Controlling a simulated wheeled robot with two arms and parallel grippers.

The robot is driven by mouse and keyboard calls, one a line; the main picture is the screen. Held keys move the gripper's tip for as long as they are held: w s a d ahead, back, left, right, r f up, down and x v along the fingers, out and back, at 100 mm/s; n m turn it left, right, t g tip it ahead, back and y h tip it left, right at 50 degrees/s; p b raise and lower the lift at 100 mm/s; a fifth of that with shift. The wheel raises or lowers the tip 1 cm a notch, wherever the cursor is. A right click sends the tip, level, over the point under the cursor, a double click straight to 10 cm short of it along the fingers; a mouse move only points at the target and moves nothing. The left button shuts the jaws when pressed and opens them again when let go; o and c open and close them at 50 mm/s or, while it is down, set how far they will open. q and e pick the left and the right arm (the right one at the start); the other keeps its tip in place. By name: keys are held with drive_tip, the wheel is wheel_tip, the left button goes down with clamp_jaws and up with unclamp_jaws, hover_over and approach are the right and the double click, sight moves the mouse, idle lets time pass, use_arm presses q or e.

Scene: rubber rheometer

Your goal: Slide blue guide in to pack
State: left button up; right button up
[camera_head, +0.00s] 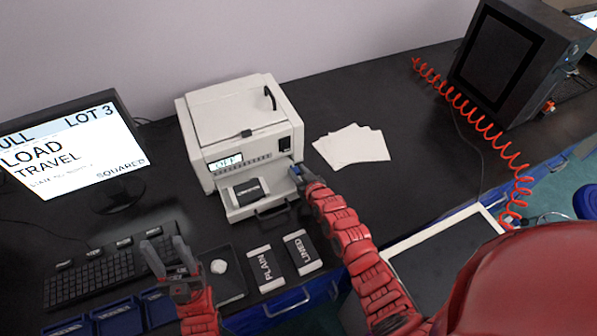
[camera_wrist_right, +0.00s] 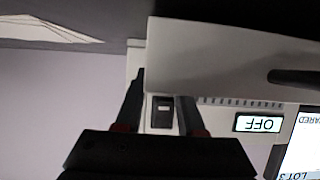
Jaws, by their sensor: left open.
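The white machine (camera_head: 240,125) stands on the black bench with its display reading OFF. A dark pack with a white label (camera_head: 250,191) lies in its front tray. A small blue piece, apparently the blue guide (camera_head: 293,170), shows at the machine's right front corner, partly hidden by my right gripper (camera_head: 300,176). I cannot tell if they touch. In the right wrist view the fingers of my right gripper (camera_wrist_right: 160,108) are apart, with the black switch (camera_wrist_right: 162,112) visible between them and no blue piece in sight. My left gripper (camera_head: 167,258) is open and empty above the keyboard's right end.
Packs marked PLAIN (camera_head: 265,268) and LINED (camera_head: 303,252) lie in front of the machine. White sheets (camera_head: 350,146) lie to its right. A monitor (camera_head: 75,145), keyboard (camera_head: 95,275) and mouse (camera_head: 219,267) are at left. A red coiled hose (camera_head: 480,135) hangs at right.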

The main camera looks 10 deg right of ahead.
clamp_jaws()
idle(1.1)
